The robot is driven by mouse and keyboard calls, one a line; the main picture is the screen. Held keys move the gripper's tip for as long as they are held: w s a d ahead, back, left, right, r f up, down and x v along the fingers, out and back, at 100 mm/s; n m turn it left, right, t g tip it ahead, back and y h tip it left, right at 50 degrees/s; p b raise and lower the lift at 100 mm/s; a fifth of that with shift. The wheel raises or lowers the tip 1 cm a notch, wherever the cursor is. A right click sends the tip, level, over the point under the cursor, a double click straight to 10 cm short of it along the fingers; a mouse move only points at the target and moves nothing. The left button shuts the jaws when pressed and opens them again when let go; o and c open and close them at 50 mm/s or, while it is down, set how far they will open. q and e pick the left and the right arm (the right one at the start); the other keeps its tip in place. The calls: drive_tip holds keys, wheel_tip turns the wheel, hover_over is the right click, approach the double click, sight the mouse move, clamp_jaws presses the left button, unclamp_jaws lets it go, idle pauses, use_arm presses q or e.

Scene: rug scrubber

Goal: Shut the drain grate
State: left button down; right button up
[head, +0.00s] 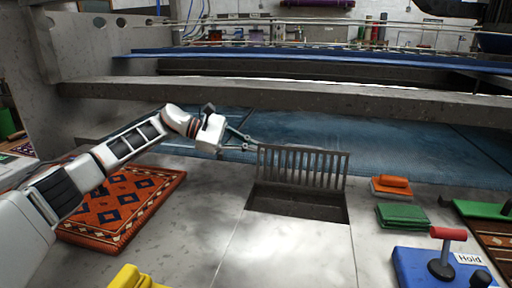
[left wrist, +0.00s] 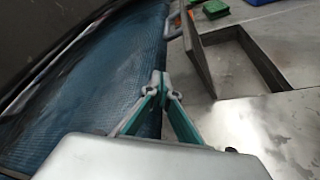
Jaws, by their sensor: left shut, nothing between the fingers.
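The drain grate (head: 303,166) is a grey barred panel standing nearly upright, raised along the far side of a dark rectangular drain opening (head: 298,203). In the left wrist view the grate (left wrist: 196,55) shows as a thin tilted panel beside the open drain recess (left wrist: 240,55). My left gripper (head: 254,146) is shut and empty at the grate's upper left, on its far side. Whether it touches the grate I cannot tell. Its closed fingertips (left wrist: 160,78) show left of the grate in the left wrist view. My right gripper is not in view.
A patterned rug (head: 125,205) lies left of the drain. A concrete beam (head: 280,98) crosses behind. The metal surface before the drain is clear.

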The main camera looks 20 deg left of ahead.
sight(280, 147)
use_arm(q)
drive_tip(key=x, duration=0.7)
drive_tip(key=shift+f, duration=0.1)
drive_tip(key=r, duration=0.1)
drive_tip(key=s+r+p, duration=0.1)
drive_tip(key=r, duration=0.1)
drive_tip(key=shift+s+d+r, duration=0.15)
drive_tip(key=shift+s+r, duration=0.1)
drive_tip(key=shift+s, duration=0.15)
drive_tip(key=shift+s+r, duration=0.1)
drive_tip(key=shift+s, duration=0.05)
drive_tip(key=shift+d+f, duration=0.1)
drive_tip(key=shift+f, duration=0.1)
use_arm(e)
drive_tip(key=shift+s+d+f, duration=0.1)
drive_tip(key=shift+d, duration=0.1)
use_arm(q)
drive_tip(key=shift+d+r, duration=0.1)
